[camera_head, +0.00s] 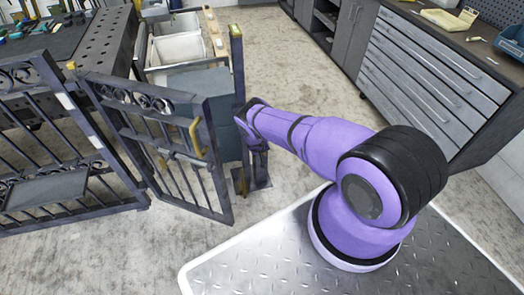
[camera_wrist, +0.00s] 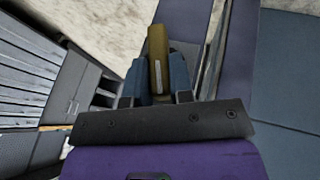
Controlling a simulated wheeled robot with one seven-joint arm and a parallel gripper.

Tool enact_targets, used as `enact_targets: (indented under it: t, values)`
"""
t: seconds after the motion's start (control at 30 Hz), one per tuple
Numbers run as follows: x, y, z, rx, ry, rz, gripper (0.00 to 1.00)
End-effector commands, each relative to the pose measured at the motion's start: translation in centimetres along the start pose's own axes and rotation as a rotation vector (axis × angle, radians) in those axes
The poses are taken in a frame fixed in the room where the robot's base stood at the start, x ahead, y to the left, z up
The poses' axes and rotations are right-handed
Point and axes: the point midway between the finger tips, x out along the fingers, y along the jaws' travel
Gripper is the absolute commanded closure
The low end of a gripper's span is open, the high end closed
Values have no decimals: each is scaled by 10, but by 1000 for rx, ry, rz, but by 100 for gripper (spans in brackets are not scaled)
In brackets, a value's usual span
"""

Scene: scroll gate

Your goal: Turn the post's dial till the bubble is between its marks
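The dark post (camera_head: 239,80) stands upright at the free end of the gate. A small yellow piece (camera_head: 235,32) with a greenish tint sits at its top. A bubble and marks cannot be made out there. My gripper (camera_head: 243,122) reaches the post's side at mid height, and the arm hides the contact in the head view. In the wrist view my gripper (camera_wrist: 159,82) has its blue-grey fingers on both sides of a brass piece, apparently the dial (camera_wrist: 157,58), with no clear gap. A pale strip shows on its face.
A dark barred gate (camera_head: 165,150) with a yellow handle (camera_head: 196,138) stands left of the post, beside another fence panel (camera_head: 50,140). Grey bins (camera_head: 180,48) stand behind. Drawer cabinets (camera_head: 430,75) line the right. Concrete floor (camera_head: 290,60) is clear behind the arm.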

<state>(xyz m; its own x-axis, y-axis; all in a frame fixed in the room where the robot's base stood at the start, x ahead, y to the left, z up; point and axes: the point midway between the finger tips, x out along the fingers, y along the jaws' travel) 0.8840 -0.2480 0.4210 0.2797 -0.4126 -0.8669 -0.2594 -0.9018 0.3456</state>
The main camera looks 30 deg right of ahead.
Motion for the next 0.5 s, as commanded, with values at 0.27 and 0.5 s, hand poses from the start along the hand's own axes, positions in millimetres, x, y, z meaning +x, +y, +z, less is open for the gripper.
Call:
enact_targets:
  t: [0.27, 0.5]
  values:
    - [0, -4, 0, -38, 2, 82, 100]
    - [1, -4, 0, -72, 0, 173, 100]
